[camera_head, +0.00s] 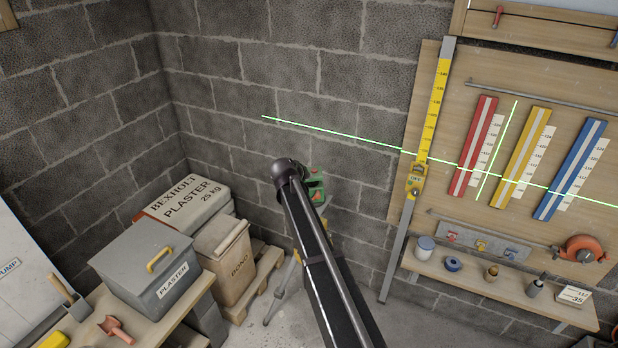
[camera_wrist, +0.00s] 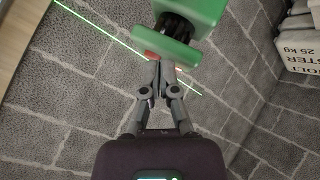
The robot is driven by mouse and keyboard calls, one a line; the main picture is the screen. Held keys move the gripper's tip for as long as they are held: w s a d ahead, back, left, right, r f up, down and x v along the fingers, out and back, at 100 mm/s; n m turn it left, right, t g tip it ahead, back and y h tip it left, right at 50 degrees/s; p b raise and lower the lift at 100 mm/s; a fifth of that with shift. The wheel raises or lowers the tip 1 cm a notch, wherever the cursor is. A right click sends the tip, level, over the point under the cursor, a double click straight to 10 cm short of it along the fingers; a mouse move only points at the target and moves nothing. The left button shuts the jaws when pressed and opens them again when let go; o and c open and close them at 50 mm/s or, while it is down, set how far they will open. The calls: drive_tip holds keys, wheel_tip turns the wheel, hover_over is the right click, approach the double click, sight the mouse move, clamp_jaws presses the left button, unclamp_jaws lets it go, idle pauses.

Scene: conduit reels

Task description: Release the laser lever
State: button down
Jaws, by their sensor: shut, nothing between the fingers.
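The laser (camera_wrist: 192,18) is a green box with a dark middle part and a green lower plate, at the top of the wrist view. A small red lever (camera_wrist: 150,56) shows at the plate's left edge. My gripper (camera_wrist: 157,66) is shut and empty, its fingertips right at the red lever; I cannot tell whether they touch it. In the head view the green laser (camera_head: 316,186) is partly hidden behind my arm, on a tripod (camera_head: 283,290) whose legs show below. My fingers are hidden there.
A green laser line (camera_head: 340,134) crosses the block wall and the tool board, with a short upright line (camera_head: 497,150) on the board. A yellow staff (camera_head: 430,110) stands at the board. Plaster bags (camera_head: 185,203) and a grey box (camera_head: 145,265) are at left.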

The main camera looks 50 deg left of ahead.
drive_tip(key=w+d+r+p+v, duration=0.1)
drive_tip(key=p+v, duration=0.5)
drive_tip(key=v, duration=0.3)
drive_tip(key=shift+d, duration=0.2)
drive_tip(key=shift+w+r, duration=0.1)
drive_tip(key=shift+w, duration=0.05)
idle(0.5)
drive_tip(key=w+d+f+m+g+h+b, duration=0.1)
drive_tip(key=w+d+f+m+h, duration=0.35)
drive_tip(key=d, duration=1.05)
drive_tip(key=w+d+f+g+y+b, duration=0.1)
drive_tip(key=w+d+g, duration=0.1)
drive_tip(key=w+d, duration=0.9)
drive_tip(key=w+d+f+m+g+h+b, duration=0.1)
drive_tip(key=w+d+f+m+h, duration=0.2)
drive_tip(key=d, duration=1.5)
drive_tip(key=s+d+f+m+g+b, duration=0.1)
drive_tip(key=s+d+m, duration=0.1)
drive_tip(key=d, duration=1)
drive_tip(key=s+d+f+m+g+y+b, duration=0.1)
drive_tip(key=s+d, duration=0.4)
drive_tip(key=d, duration=0.8)
drive_tip(key=s+d+f+m+g+y+b, duration=0.1)
drive_tip(key=s+d+f+m+g+b, duration=0.1)
drive_tip(key=d, duration=1)
drive_tip(key=shift+s+d+f+m+g, duration=0.25)
drive_tip(key=shift+s+f+m+g, duration=0.35)
drive_tip(key=shift+s, duration=0.5)
drive_tip(key=shift+f, duration=0.1)
